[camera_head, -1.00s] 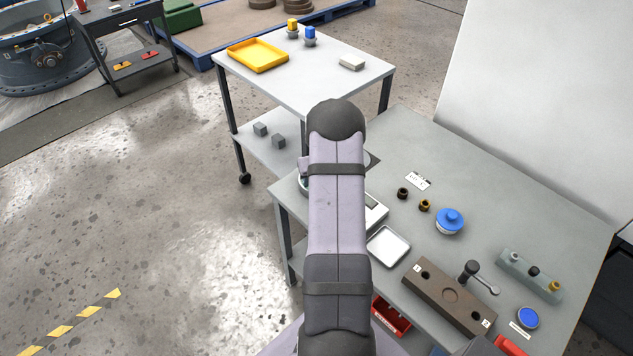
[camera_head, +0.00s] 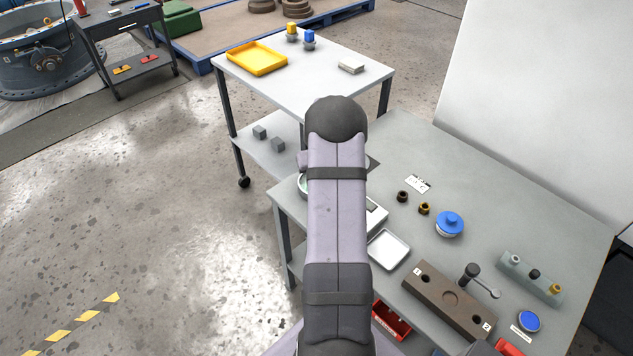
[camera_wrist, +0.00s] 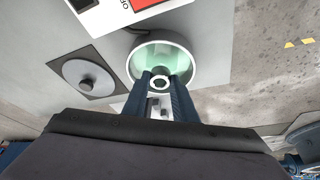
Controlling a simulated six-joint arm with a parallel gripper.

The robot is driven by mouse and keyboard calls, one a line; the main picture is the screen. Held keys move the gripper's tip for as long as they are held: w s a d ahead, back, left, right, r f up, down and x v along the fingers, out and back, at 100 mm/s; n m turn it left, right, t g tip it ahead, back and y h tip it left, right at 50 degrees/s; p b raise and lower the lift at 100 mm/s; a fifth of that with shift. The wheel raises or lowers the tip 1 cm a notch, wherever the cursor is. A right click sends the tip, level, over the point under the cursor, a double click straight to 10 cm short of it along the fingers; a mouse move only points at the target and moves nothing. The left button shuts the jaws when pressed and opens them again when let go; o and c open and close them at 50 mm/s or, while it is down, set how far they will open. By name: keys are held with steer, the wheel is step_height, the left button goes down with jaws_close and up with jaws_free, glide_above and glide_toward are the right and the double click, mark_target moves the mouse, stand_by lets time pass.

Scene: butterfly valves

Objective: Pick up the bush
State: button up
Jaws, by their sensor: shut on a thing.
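In the wrist view, my gripper (camera_wrist: 161,76) points down into a round white bowl (camera_wrist: 191,53) with a pale green inside. Its two dark blue fingers are shut on a small ring-shaped bush (camera_wrist: 160,83), light-rimmed with a dark bore. The bush sits between the fingertips, inside the bowl's outline; I cannot tell whether it touches the bowl floor. In the head view my own arm hides the gripper and bush, and only the bowl's edge (camera_head: 302,185) shows. A black bush (camera_head: 402,196) and a brass bush (camera_head: 424,208) stand apart on the grey table (camera_head: 480,190).
A square plate with a grey disc and dark knob (camera_wrist: 84,78) lies left of the bowl in the wrist view. A white tray (camera_head: 388,249), a blue-lidded pot (camera_head: 450,223) and a brown block (camera_head: 448,300) stand on the table. A trolley (camera_head: 330,75) stands behind.

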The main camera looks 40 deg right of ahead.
step_height(320, 180, up, 7)
steer(key=shift+f+b, duration=0.15)
steer(key=shift+b, duration=0.25)
